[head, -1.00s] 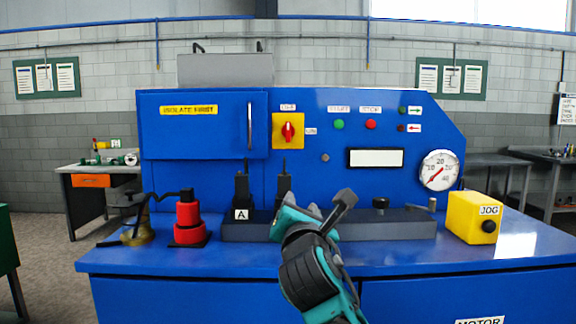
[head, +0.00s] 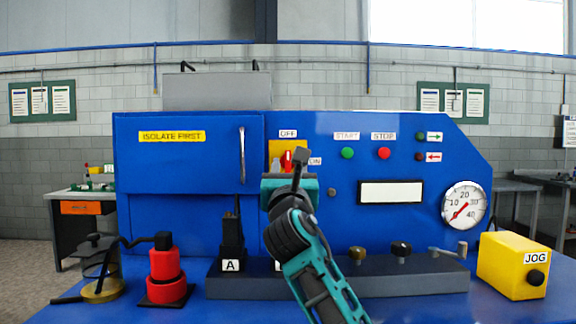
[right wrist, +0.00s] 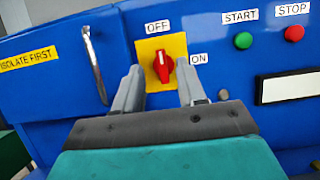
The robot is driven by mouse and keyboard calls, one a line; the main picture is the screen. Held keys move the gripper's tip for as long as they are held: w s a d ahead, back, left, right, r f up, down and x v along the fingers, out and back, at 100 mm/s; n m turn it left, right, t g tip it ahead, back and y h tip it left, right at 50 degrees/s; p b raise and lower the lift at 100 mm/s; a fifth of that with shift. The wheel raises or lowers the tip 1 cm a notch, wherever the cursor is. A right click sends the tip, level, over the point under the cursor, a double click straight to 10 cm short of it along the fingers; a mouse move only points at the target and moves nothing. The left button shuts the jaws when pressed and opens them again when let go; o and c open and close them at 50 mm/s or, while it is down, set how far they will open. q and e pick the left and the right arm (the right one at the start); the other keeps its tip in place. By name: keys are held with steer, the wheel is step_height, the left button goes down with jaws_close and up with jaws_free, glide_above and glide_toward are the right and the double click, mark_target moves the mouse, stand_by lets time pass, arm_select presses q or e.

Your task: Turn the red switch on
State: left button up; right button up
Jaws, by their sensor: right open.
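The red switch (right wrist: 163,66) is a rotary knob on a yellow plate (right wrist: 175,44) on the blue panel. In the right wrist view its pointer is near upright, toward the OFF label (right wrist: 157,27); the ON label (right wrist: 198,59) is to its right. My right gripper (right wrist: 160,82) is open, with one finger on each side of the knob in that view; I cannot tell whether they touch it. In the head view the right gripper (head: 294,172) partly covers the red switch (head: 287,160). My left gripper is not in view.
A green START button (head: 347,153) and a red STOP button (head: 384,153) are right of the switch. A door handle (head: 242,155) is to its left. A red stacked device (head: 165,275), a dark rail (head: 430,280) and a yellow JOG box (head: 510,262) stand on the blue bench.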

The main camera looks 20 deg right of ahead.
mark_target(288, 162)
steer(key=w, duration=0.2)
steer(key=w+d, duration=0.1)
steer(key=w, duration=0.2)
steer(key=shift+w+d+b, duration=0.3)
steer(key=shift+w, duration=0.05)
steer(key=shift+w+d+r, duration=0.2)
steer(key=shift+w, duration=0.45)
steer(key=shift+c, duration=0.3)
jaws_close()
